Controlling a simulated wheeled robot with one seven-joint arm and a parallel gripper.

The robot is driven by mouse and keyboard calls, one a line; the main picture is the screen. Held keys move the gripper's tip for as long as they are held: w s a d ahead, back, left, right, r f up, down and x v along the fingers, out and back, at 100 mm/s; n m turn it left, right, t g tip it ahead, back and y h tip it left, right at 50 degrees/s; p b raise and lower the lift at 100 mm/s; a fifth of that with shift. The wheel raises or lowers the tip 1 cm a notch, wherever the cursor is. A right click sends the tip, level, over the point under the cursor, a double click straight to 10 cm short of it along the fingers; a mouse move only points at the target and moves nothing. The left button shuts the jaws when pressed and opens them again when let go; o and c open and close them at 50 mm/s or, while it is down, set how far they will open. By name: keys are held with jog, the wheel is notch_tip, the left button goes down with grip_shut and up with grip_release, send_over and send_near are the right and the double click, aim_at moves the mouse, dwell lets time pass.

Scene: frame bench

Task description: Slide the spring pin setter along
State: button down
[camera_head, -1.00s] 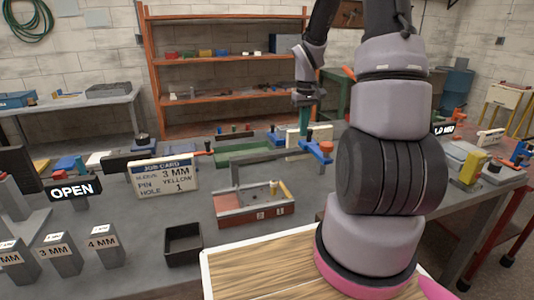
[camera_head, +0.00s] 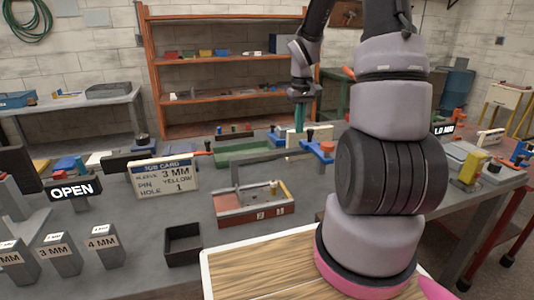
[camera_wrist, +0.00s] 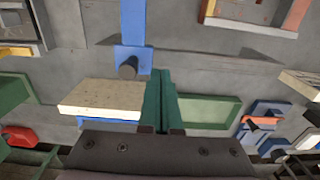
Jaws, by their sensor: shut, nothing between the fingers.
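A blue sliding piece with a dark knob (camera_head: 319,150), which I take for the spring pin setter, stands on the bench at the end of a grey bar (camera_head: 262,158). In the wrist view the blue piece (camera_wrist: 133,25) runs down from the top edge, with its knob just left of my fingers. My gripper (camera_head: 299,118) is shut and empty, its teal fingers pointing down behind the piece. In the wrist view my fingers (camera_wrist: 158,98) stand beside the blue end; whether they touch it I cannot tell.
A cream block (camera_wrist: 100,98) lies beside my fingers, and a green tray (camera_wrist: 205,109) is on their other side. A red-edged fixture with numbered holes (camera_head: 253,214), a black bin (camera_head: 183,244) and a job card (camera_head: 163,176) stand nearer on the bench.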

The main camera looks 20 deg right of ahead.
jog(key=shift+r, duration=2.9)
jog(key=s+a+r+m+t+y, duration=0.1)
jog(key=s+a+r+m+t, duration=0.1)
jog(key=s+a+r, duration=0.3)
jog(key=s+a+r+m+t+y, duration=0.1)
jog(key=s+a+r+t, duration=0.4)
jog(key=s+r, duration=0.8)
jog(key=shift+s+a+m, duration=0.55)
jog(key=shift+s+m, duration=0.05)
jog(key=shift+s, duration=0.5)
jog(key=shift+r, duration=0.1)
